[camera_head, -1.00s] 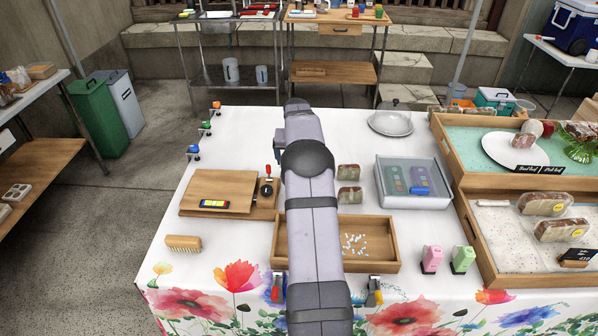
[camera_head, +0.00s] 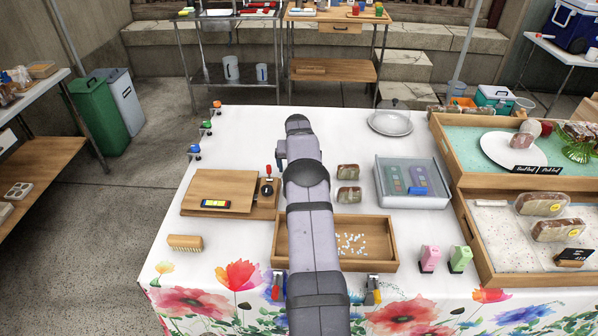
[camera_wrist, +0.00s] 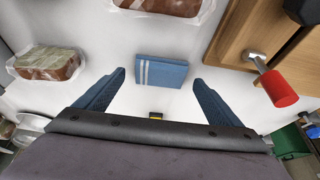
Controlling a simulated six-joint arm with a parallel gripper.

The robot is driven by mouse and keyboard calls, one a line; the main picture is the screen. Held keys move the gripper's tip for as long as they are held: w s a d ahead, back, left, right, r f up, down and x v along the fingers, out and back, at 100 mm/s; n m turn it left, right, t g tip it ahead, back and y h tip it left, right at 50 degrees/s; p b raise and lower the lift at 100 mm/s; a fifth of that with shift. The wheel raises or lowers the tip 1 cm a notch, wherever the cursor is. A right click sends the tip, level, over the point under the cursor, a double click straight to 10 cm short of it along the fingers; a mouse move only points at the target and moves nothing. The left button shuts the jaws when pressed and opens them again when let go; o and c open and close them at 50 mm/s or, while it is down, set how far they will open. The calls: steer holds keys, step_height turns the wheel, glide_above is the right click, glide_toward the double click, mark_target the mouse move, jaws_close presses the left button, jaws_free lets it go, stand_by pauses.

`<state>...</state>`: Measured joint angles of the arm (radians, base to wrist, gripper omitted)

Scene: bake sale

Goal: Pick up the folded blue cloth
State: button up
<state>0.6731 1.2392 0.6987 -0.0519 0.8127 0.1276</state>
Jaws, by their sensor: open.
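The folded blue cloth (camera_wrist: 162,71) lies flat on the white tablecloth in the wrist view, with pale stripes near its left end. My gripper (camera_wrist: 159,79) is open, its two blue fingers spread to either side of the cloth in the picture. Nothing is between the fingertips in their grip, and the height above the cloth is hard to tell. In the head view my arm hides the cloth and the gripper's fingers.
Wrapped loaves (camera_head: 348,171) stand right of my arm. A wooden board (camera_head: 222,188) with a red-handled tool (camera_wrist: 278,88) is on the other side. A wooden tray (camera_head: 380,224) is nearer the front; a clear bin (camera_head: 412,203) stands right. Bare tablecloth surrounds the cloth.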

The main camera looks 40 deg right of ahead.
steer(key=shift+w+d+f, duration=0.15)
steer(key=shift+f, duration=0.45)
steer(key=c, duration=1.1)
steer(key=shift+r, duration=0.15)
steer(key=shift+c, duration=0.2)
step_height(320, 180, up, 10)
steer(key=b, duration=0.1)
steer(key=shift+o, duration=0.7)
steer(key=shift+c, duration=0.2)
